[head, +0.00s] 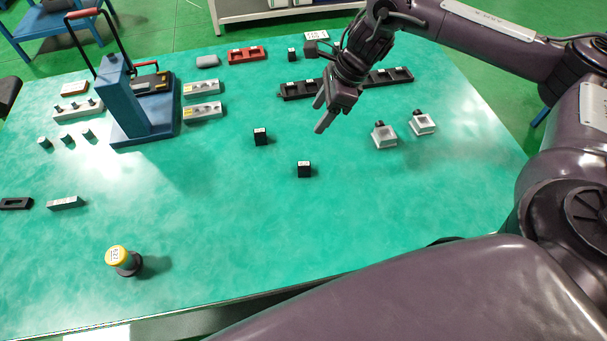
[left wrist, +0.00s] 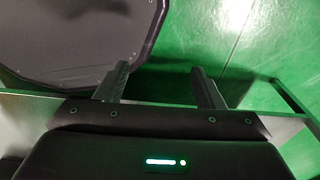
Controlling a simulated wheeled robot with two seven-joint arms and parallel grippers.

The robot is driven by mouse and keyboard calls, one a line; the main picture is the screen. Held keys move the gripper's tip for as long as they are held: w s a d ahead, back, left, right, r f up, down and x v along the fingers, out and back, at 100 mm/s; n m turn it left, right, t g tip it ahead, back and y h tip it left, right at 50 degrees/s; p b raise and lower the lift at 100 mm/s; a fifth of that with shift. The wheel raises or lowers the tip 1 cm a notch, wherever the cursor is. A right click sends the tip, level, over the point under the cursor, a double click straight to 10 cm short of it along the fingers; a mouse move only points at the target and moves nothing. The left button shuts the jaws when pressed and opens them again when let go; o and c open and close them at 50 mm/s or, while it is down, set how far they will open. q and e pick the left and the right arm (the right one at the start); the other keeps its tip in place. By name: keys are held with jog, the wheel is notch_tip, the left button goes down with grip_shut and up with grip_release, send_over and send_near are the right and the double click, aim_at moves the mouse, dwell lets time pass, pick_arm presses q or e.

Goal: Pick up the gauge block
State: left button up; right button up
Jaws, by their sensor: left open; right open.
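A small silver-grey rectangular bar, which looks like the gauge block (head: 65,203), lies flat at the left of the green table (head: 215,240) in the head view. My right gripper (head: 319,116) hangs over the far middle of the table, fingers pointing down, open and empty. It is far to the right of the bar. My left gripper (left wrist: 160,68) shows only in the left wrist view, open with nothing between its fingers. Green floor and a dark rounded surface show beyond it, and no bar is visible there.
A black slotted piece (head: 15,203) lies left of the bar. A yellow-topped dial gauge (head: 118,258) stands near the front. Two black blocks (head: 260,136) (head: 304,169) stand mid-table. A blue stand (head: 125,110) rises behind. The table's front middle is clear.

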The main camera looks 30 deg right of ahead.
jog(key=b, duration=1.2)
send_near(305, 166)
jog(key=f, duration=0.1)
jog(key=p+x, duration=0.2)
jog(key=x, duration=0.5)
jog(key=shift+a, duration=0.2)
jog(key=shift+w+a+f, duration=0.15)
jog(key=shift+a+f, duration=0.05)
jog(key=shift+f, duration=0.35)
jog(key=c, duration=1.2)
jog(key=shift+r, duration=0.1)
jog(key=shift+c, duration=0.4)
